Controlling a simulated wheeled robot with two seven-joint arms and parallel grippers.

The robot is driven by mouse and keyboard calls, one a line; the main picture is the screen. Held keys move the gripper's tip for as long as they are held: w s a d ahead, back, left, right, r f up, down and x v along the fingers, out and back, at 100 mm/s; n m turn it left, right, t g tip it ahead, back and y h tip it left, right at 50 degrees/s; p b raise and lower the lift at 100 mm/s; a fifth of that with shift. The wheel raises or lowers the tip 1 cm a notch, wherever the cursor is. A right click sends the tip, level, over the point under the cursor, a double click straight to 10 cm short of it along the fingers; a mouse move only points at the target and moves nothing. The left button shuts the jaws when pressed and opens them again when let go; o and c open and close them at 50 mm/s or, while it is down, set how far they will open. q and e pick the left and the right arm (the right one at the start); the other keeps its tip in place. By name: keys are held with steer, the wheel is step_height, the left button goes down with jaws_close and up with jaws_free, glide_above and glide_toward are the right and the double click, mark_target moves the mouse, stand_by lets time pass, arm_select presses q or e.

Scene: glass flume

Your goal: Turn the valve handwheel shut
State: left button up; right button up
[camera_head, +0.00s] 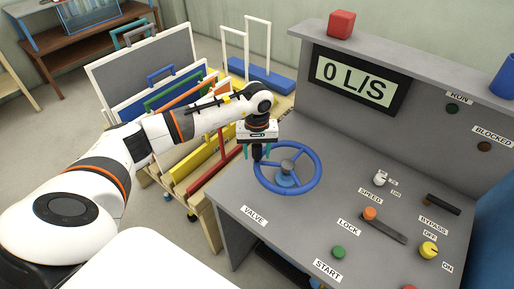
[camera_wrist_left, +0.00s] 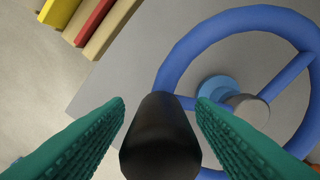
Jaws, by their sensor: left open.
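The blue valve handwheel (camera_head: 290,191) lies flat on the grey console top, beside the VALVE label (camera_head: 254,215). It has spokes and a grey hub, and it also shows in the left wrist view (camera_wrist_left: 185,48). A black crank knob (camera_wrist_left: 160,135) stands on its rim, at the left side in the head view. My left gripper (camera_head: 258,151) is over this knob, pointing down. Its green fingers are open, one on each side of the knob, with gaps visible in the wrist view. My right gripper is not in view.
The display (camera_head: 358,80) reads 0 L/S. A rack of coloured gate panels (camera_head: 200,165) stands left, under my left arm.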

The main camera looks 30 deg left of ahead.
arm_select(q)
steer(key=shift+c, duration=0.3)
jaws_close()
steer(key=shift+s+f, duration=0.1)
steer(key=shift+s, duration=0.1)
